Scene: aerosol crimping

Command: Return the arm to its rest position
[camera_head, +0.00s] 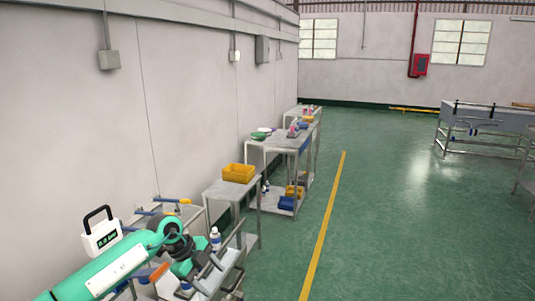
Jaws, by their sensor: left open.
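My left arm (105,270), teal with a white label, comes in from the lower left corner and reaches over the nearest workbench. My left gripper (208,272), with dark fingers, is at the arm's end, low over the bench top. Its jaws are open and I see nothing held between them. My right gripper does not show.
A white case with a black handle (102,236) is close beside my left arm. A yellow bin (238,173) sits on a table farther along the wall. The green floor right of the yellow line (326,220) is clear, with a metal table (488,118) beyond.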

